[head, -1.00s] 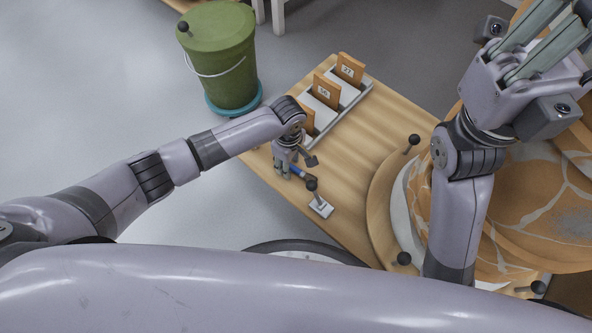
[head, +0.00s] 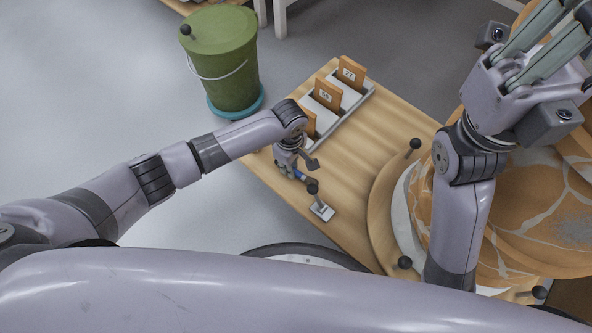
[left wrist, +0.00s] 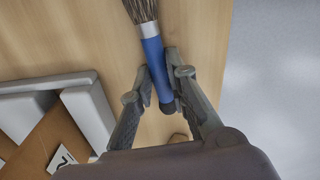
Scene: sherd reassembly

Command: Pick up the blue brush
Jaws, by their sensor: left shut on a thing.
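The blue brush (left wrist: 153,65) has a blue handle, a pale metal collar and dark bristles toward the top of the left wrist view. My left gripper (left wrist: 160,72) is shut on its handle, with one finger on each side and the rounded handle end between them. Whether the brush touches the table I cannot tell. My right gripper (head: 545,35) is raised at the top right, its fingertips cut off by the frame.
A grey rack (head: 358,103) with upright numbered orange cards stands on the table (head: 360,150) behind my left gripper. A small white stand (head: 322,211) with a black ball is close in front. A round wooden board with pottery (head: 500,215) fills the right. A green bucket (head: 225,65) stands on the floor.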

